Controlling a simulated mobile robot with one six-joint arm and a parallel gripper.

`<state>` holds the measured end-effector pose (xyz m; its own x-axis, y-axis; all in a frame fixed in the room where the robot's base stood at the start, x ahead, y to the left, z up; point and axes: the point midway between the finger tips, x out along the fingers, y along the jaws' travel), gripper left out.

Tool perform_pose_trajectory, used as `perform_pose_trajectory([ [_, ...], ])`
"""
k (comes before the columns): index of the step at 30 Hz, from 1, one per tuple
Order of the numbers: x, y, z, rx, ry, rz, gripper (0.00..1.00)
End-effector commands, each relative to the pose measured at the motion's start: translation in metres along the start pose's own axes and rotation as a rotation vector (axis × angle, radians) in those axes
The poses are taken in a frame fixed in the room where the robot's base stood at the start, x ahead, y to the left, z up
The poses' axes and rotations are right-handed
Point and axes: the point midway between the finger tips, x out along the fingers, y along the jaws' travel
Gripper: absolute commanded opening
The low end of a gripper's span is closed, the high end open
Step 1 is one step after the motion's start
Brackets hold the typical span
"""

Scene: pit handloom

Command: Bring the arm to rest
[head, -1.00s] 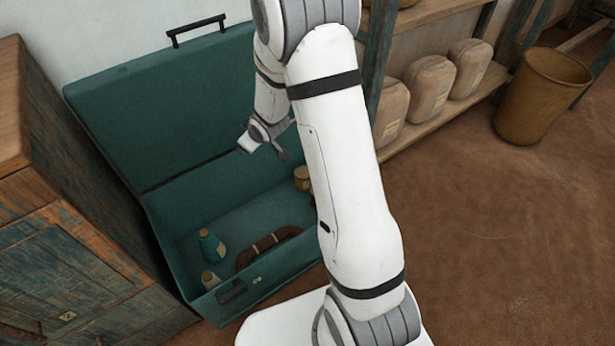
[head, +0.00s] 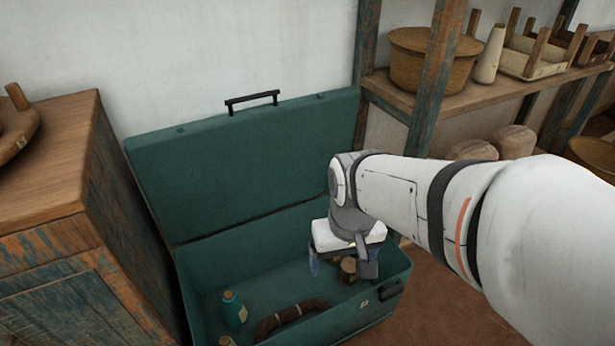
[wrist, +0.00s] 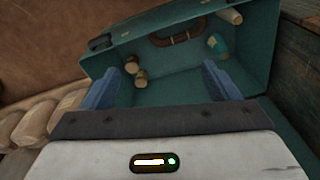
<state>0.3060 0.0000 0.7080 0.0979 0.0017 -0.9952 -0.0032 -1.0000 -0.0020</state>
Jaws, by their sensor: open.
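My gripper (head: 341,268) hangs over the right part of an open green case, pointing down, partly hidden by my wrist in the head view. In the wrist view its two blue fingers stand wide apart (wrist: 161,82), with nothing between them but the case's interior. The green case (head: 240,165) has its lid raised against the wall. In it lie a teal bottle (head: 234,308), a brown curved piece (head: 290,316) and small brown jars (head: 348,266). In the wrist view the jars (wrist: 136,70) lie near the left finger, apart from it.
A worn wooden cabinet (head: 60,190) stands close on the left of the case. On the right a shelf (head: 480,100) carries a basket (head: 425,60) and wooden frames, with sacks (head: 515,141) below. Brown floor (head: 420,300) shows right of the case.

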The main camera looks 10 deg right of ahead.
Motion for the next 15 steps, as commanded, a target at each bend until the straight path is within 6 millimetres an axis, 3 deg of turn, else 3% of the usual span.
perform_pose_trajectory([
  [5, -0.001, 0.000, -0.001, 0.000, 0.001, 0.001, 0.82],
  [8, -0.014, 0.001, -0.002, 0.008, 0.001, 0.005, 0.82],
  [11, -0.041, 0.003, -0.004, 0.031, 0.000, 0.013, 0.82],
  [15, -0.092, 0.004, -0.007, 0.042, 0.012, 0.020, 0.82],
])
